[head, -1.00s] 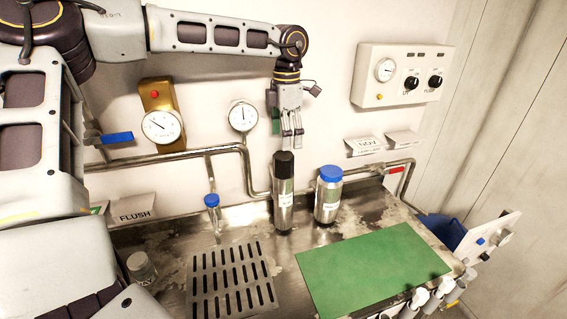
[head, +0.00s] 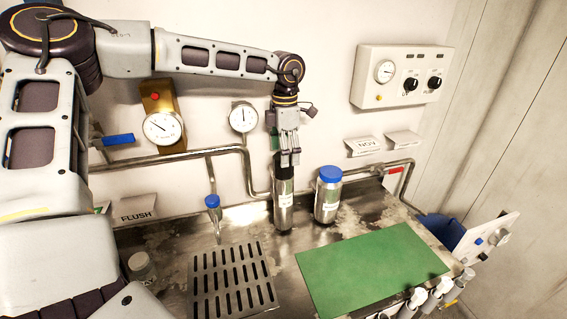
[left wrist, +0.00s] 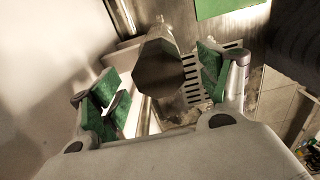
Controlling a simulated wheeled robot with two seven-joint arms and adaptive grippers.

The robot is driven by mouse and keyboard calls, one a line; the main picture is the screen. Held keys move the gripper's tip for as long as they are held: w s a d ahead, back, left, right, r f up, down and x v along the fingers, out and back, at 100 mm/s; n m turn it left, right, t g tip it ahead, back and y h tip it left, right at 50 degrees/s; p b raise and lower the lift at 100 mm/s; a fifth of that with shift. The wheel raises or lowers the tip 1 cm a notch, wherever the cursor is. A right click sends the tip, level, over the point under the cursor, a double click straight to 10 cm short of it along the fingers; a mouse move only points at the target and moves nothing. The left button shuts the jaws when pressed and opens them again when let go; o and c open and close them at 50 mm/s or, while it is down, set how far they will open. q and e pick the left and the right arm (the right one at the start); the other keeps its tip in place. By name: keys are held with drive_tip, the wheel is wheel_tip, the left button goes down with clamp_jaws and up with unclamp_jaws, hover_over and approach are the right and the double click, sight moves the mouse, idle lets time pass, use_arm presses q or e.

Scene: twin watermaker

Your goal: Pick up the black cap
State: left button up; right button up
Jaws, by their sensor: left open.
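The black cap (left wrist: 158,68) is on top of the upright steel bottle (head: 284,208) and shows from above, dark and faceted, in the left wrist view. My left gripper (head: 290,158) points down at the cap from above. It is open, and its green pads (left wrist: 208,72) are on either side of the cap in the left wrist view, with gaps visible. I cannot tell how deep the cap is between them. My right gripper is not in view.
A wider blue-capped bottle (head: 327,203) stands close on the right, and a small blue-topped tap (head: 213,203) on the left. A pipe (head: 235,150) and gauge (head: 243,118) are on the wall behind. A slotted grate (head: 231,282) and clear green mat (head: 365,270) lie in front.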

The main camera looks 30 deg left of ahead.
sight(286, 173)
use_arm(q)
drive_tip(key=shift+a+f, duration=0.15)
drive_tip(key=shift+f, duration=1.35)
drive_tip(key=shift+c, duration=0.3)
drive_tip(key=c, duration=1)
